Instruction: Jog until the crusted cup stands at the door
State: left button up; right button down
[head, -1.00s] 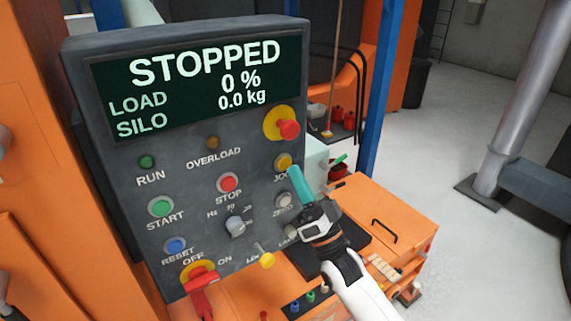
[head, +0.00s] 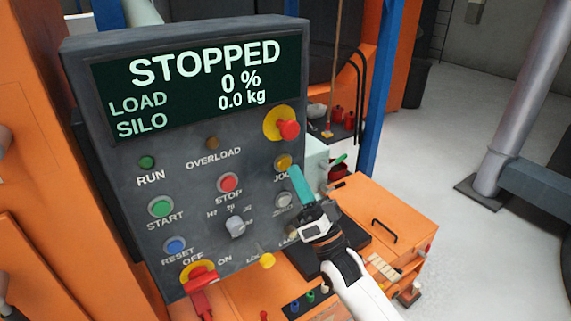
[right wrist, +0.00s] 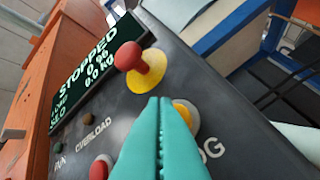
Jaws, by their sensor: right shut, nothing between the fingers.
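The grey control panel (head: 130,200) fills the left and middle of the head view; its screen (head: 190,80) reads STOPPED, load 0 %, silo 0.0 kg. The yellow JOG button (head: 283,162) sits on its right side, under the red emergency stop (head: 289,129). My right gripper (head: 295,171) is shut and empty, its teal fingertips just below and right of the JOG button. In the right wrist view the shut fingertips (right wrist: 160,103) partly cover the yellow button (right wrist: 185,113); contact cannot be told. I see no crusted cup or door. My left gripper is not in view.
The panel also carries START (head: 161,207), STOP (head: 228,182) and RESET (head: 174,246) buttons, a selector knob (head: 236,227) and a red OFF/ON switch (head: 201,279). An orange cabinet (head: 385,215) stands right of it, before a blue post (head: 379,90). Grey floor lies open at right.

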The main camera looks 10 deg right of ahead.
jog(key=shift+w, duration=0.1)
jog(key=shift+w+a, duration=0.15)
jog(key=shift+w, duration=0.2)
jog(key=shift+w+a+b, duration=0.15)
jog(key=shift+w+b, duration=0.2)
dwell(0.8)
jog(key=shift+s, duration=0.1)
jog(key=shift+s+d, duration=0.3)
jog(key=shift+s, duration=0.4)
jog(key=shift+p, duration=0.3)
jog(key=s, duration=0.1)
jog(key=s+d+p, duration=0.1)
jog(key=s, duration=0.2)
jog(key=shift+s+d, duration=0.35)
